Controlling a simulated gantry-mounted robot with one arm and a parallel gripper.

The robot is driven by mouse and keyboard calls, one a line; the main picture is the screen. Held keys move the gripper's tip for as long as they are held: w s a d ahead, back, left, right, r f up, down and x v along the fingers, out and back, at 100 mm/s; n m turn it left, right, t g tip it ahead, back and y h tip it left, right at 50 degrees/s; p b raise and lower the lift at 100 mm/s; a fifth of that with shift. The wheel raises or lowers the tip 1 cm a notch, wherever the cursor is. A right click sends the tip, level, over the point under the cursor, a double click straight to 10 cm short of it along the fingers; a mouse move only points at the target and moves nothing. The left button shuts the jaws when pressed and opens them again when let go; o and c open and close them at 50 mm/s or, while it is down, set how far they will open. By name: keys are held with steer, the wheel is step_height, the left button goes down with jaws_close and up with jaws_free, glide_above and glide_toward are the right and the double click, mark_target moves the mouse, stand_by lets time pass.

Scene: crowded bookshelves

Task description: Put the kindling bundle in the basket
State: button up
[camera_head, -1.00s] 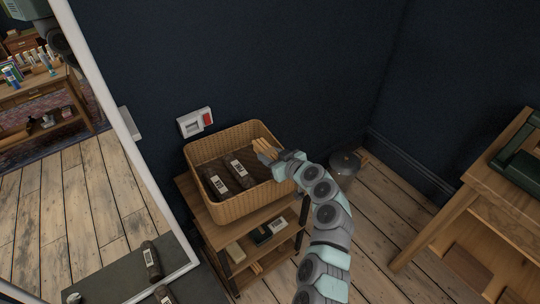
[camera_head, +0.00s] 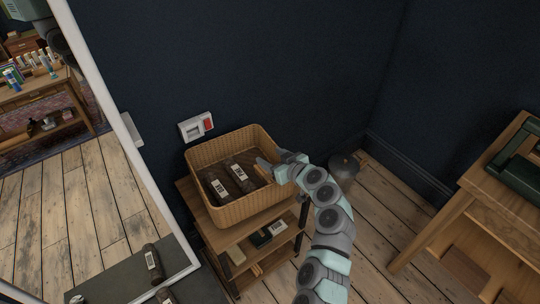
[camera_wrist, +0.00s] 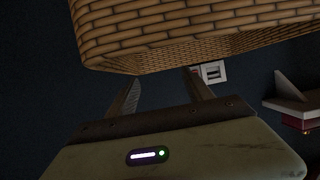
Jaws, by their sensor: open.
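The wicker basket (camera_head: 240,208) stands on top of a small wooden shelf unit, open upward. My gripper (camera_head: 264,165) is at the basket's right side, with its fingertips over the inside; it is open. A small tan piece, likely the kindling bundle (camera_head: 261,173), shows just below the fingertips inside the basket; most of it is hidden by the gripper and basket wall. In the wrist view both fingers (camera_wrist: 163,80) are apart with nothing visible between them, and the basket's woven wall (camera_wrist: 190,30) fills the top.
Two dark labelled packets (camera_head: 239,173) lie in the basket. The shelf unit (camera_head: 225,240) holds small boxes below. A wall switch (camera_head: 196,126) is behind. A metal bin (camera_head: 344,168) stands right of the basket, and a wooden table (camera_head: 480,185) farther right.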

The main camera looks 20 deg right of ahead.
steer(key=p+v, duration=0.1)
steer(key=v, duration=1)
